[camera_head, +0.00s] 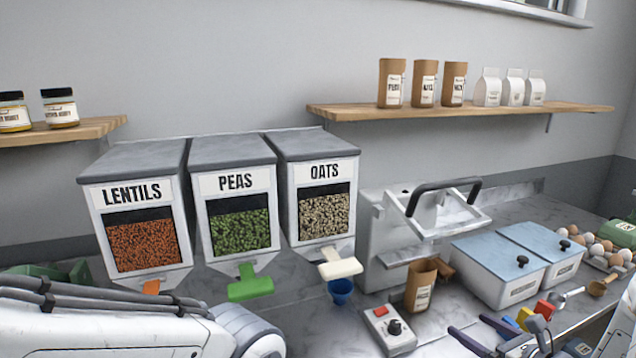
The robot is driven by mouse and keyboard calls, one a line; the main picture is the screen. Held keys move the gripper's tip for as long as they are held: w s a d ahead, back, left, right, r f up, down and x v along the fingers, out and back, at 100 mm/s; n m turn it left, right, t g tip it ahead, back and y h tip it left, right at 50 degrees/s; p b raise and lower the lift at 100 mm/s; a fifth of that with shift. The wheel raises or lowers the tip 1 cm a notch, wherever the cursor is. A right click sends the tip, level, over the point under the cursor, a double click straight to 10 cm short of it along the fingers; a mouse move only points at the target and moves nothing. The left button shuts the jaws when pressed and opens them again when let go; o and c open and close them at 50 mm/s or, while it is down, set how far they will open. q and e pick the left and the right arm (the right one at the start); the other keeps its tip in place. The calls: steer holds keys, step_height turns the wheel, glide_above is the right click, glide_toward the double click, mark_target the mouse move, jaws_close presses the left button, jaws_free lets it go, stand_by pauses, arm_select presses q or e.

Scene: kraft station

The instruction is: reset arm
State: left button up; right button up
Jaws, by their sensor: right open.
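My right gripper (470,326) shows at the bottom right, over the front of the counter. Its two dark fingers are apart and nothing shows between them. My left arm (130,325) comes in from the lower left, and its white links cross the bottom of the view. The left gripper itself is outside the picture.
Dispensers of lentils (143,245), peas (239,224) and oats (323,213) stand at the back. A blue cup (341,291) is below the oats spout. A brown bag (420,288), a control box (390,329) and lidded bins (499,268) stand to the right.

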steer(key=s+d, duration=0.4)
steer(key=s, duration=0.6)
steer(key=w+a+r+n+g+y+p, duration=0.2)
steer(key=a+n+g+y, duration=0.2)
steer(key=a, duration=0.5)
steer(key=w+a+r+n+g+y+p, duration=0.25)
steer(key=a+n+y, duration=0.2)
steer(key=a, duration=0.55)
steer(key=s+a+r+n+g+p, duration=0.2)
steer(key=s+a+n+g, duration=0.2)
steer(key=a+g, duration=0.2)
steer(key=s+a+r+n+g+p, duration=0.2)
steer(key=s+a+n+g, duration=0.2)
steer(key=a, duration=0.6)
steer(key=shift+s+a+n+g, duration=0.25)
steer(key=shift+n+g, duration=0.5)
steer(key=shift+g, duration=0.4)
